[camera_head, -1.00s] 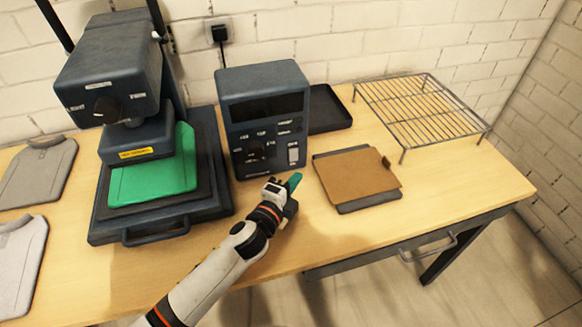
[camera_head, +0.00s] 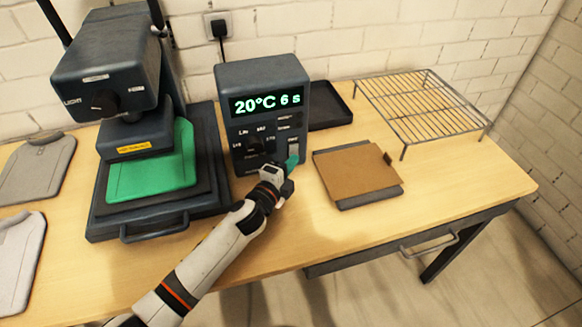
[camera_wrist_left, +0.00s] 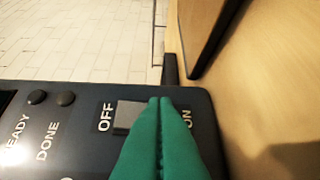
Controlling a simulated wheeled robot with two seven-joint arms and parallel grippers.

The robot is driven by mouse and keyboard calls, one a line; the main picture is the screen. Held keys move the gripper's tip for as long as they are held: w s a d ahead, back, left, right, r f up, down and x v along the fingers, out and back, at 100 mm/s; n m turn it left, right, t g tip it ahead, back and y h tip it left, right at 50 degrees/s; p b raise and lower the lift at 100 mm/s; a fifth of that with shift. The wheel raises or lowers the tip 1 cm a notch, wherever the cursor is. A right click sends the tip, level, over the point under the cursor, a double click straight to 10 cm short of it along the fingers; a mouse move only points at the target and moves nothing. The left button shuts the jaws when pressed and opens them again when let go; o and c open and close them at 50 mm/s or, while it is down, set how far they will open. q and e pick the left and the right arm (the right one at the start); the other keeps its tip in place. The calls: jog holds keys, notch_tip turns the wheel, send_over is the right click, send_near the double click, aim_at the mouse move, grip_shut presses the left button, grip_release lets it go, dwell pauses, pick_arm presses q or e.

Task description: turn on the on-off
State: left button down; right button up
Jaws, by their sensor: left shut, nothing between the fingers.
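The control box (camera_head: 262,80) stands on the table right of the heat press, and its display (camera_head: 267,103) is lit with "20°C 6 s". The on-off switch (camera_head: 293,148) is at the lower right of its front face. My left gripper (camera_head: 291,163) is shut and empty, its green fingertips at the switch. In the left wrist view the shut green fingers (camera_wrist_left: 160,140) cover part of the switch (camera_wrist_left: 127,115), between the labels OFF and ON. I cannot tell if they still touch it. My right gripper is not in view.
The heat press (camera_head: 112,70) with a green garment (camera_head: 155,165) stands at the left, with grey shirts (camera_head: 35,168) beyond it. A brown board (camera_head: 355,170), a black tray (camera_head: 330,107) and a wire rack (camera_head: 420,105) lie to the right. The front right tabletop is clear.

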pick_arm(q)
jog(key=shift+p, duration=0.4)
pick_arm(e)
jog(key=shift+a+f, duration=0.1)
pick_arm(q)
jog(key=v, duration=1.2)
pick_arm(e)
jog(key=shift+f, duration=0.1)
